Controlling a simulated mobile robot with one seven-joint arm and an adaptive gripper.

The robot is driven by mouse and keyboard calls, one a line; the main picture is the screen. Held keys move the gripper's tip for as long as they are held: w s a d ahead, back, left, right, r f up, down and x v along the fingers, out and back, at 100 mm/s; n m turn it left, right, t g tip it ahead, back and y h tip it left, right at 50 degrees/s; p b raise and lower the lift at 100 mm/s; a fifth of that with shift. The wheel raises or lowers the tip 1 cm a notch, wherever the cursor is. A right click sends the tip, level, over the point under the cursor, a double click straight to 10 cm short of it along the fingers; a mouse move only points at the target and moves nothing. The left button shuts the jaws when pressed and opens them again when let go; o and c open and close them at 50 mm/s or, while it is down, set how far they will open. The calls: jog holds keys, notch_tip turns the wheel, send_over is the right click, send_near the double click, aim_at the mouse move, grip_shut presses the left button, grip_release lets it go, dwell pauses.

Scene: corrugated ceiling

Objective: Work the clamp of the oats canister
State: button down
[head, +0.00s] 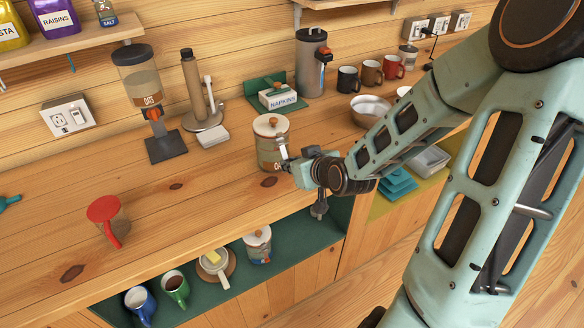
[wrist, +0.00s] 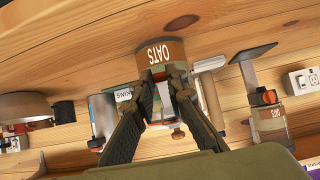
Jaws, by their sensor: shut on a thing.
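The oats canister (head: 271,128) stands upright on the wooden counter, with a pale lid and an orange knob. Its front is partly hidden by my gripper (head: 290,164). A light metal clamp (head: 282,142) shows on its side facing my gripper. In the wrist view the canister (wrist: 151,67) has a brown band reading OATS, seen upside down. My gripper's two dark fingers (wrist: 164,92) close together right against the canister, at the clamp. They are shut on the clamp, whose exact grip is partly hidden between the fingertips.
An oats dispenser (head: 140,85) and a paper towel holder (head: 194,90) stand behind left. A napkin box (head: 277,98), a grey canister (head: 311,65) and a metal bowl (head: 369,111) stand behind.

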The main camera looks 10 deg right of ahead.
jog(key=f+t+b, duration=0.1)
jog(key=b, duration=0.1)
jog(key=f+t+b, duration=0.1)
jog(key=b, duration=0.1)
jog(key=shift+w+a+y, duration=0.1)
jog(key=shift+w+y, duration=0.2)
jog(key=t+b, duration=0.1)
jog(key=b, duration=0.2)
jog(key=w+f+t+b, duration=0.1)
jog(key=b, duration=0.2)
jog(key=shift+a+t+y, duration=0.15)
jog(key=shift+t+y, duration=0.15)
jog(key=shift+y, duration=0.1)
jog(key=t+b, duration=0.1)
jog(key=b, duration=0.3)
jog(key=shift+w+f+t, duration=0.1)
jog(key=shift+w+t, duration=0.2)
jog(key=shift+t, duration=0.1)
jog(key=shift+w+a+y+b, duration=0.15)
jog(key=shift+y+b, duration=0.15)
jog(key=shift+b, duration=0.45)
jog(key=shift+w+r+t+b, duration=0.1)
jog(key=shift+r+t+b, duration=0.15)
jog(key=shift+t+b, duration=0.05)
jog(key=c, duration=1.9)
grip_release()
jog(key=shift+c, duration=0.2)
jog(key=shift+r, duration=4.9)
